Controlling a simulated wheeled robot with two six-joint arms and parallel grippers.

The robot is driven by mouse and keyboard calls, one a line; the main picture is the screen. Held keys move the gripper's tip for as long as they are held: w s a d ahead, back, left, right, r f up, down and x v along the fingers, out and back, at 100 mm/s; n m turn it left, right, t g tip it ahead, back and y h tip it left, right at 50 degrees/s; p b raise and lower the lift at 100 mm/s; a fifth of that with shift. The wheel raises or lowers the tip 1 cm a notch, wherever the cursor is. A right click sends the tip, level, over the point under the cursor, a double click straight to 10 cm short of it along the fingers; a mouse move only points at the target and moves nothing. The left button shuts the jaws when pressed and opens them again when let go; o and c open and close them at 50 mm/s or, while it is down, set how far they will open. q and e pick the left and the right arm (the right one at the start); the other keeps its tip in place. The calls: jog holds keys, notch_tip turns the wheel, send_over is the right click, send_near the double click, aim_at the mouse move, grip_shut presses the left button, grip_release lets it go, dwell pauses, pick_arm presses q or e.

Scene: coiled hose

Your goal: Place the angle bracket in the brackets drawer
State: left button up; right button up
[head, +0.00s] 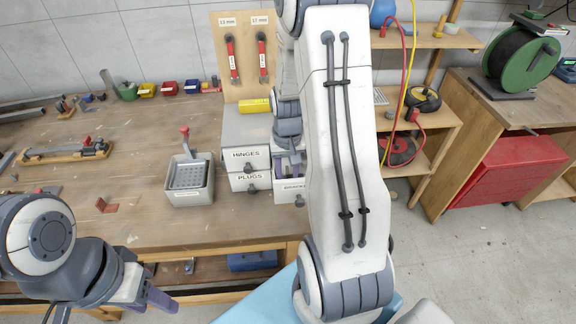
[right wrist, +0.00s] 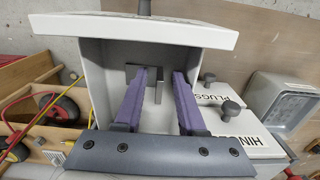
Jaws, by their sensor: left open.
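The brackets drawer (head: 291,190) is pulled open at the lower right of the drawer unit, its label partly covered by my right arm. In the right wrist view its white front (right wrist: 165,30) is at the top, with the hollow behind it. A grey metal angle bracket (right wrist: 159,86) is inside the drawer, one plate standing between my right gripper's purple fingers. My right gripper (right wrist: 164,74) reaches into the drawer; its fingers are apart, with a gap beside the plate. My left gripper (head: 150,285) is open and empty at the lower left, by the bench's front edge.
The hinges drawer (head: 245,157) and plugs drawer (head: 248,181) are shut beside the open drawer. A small red piece (head: 105,206) lies on the bench (head: 160,228). Shelves with hoses stand at the right.

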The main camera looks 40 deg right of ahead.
aim_at(287, 172)
notch_tip(287, 172, up, 12)
jog(key=b, duration=0.1)
jog(key=s+a+r+n, duration=0.15)
jog(key=a+n, duration=0.25)
jog(key=a, duration=0.6)
jog(key=s+a+n, duration=0.3)
jog(key=a, duration=0.7)
jog(key=s+a+n+y, duration=0.1)
jog(key=s+a+n, duration=0.5)
jog(key=s, duration=0.6)
jog(key=shift+s+a+f+n, duration=0.15)
jog(key=shift+a+f+n, duration=0.25)
jog(key=shift+a, duration=0.8)
jog(key=shift+r, duration=0.1)
